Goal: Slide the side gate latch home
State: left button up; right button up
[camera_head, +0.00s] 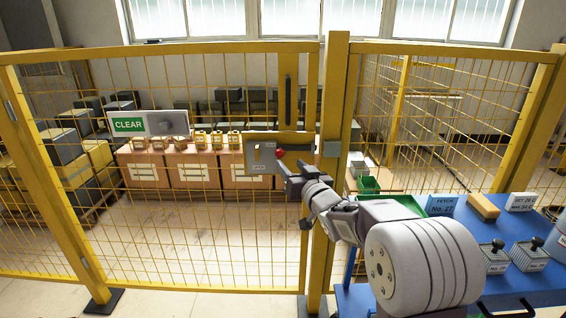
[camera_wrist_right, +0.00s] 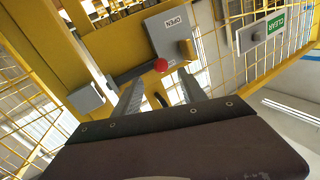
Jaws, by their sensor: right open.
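The side gate latch is a grey plate marked OPEN (camera_head: 257,156) on the yellow gate, with a red knob (camera_head: 280,153) near its right end. In the right wrist view the OPEN plate (camera_wrist_right: 172,30), a dark bar and the red knob (camera_wrist_right: 160,65) show. A grey block (camera_head: 331,149) sits on the post to the right; it also shows in the wrist view (camera_wrist_right: 86,98). My right gripper (camera_head: 290,173) is open just below the knob. In the wrist view its two fingers (camera_wrist_right: 160,92) point toward the knob, which appears beyond their tips. My left gripper is out of view.
A CLEAR sign (camera_head: 147,124) hangs left of the latch. A yellow post (camera_head: 325,230) stands close to my right arm. A blue table (camera_head: 520,283) with blocks and weights is at the right. Boxes (camera_head: 200,170) stand behind the mesh.

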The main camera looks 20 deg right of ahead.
aim_at(281, 156)
jog(key=w, duration=0.5)
jog(key=w+a, duration=0.1)
jog(key=w, duration=0.1)
jog(key=shift+w, duration=0.4)
grip_shut()
dwell(0.8)
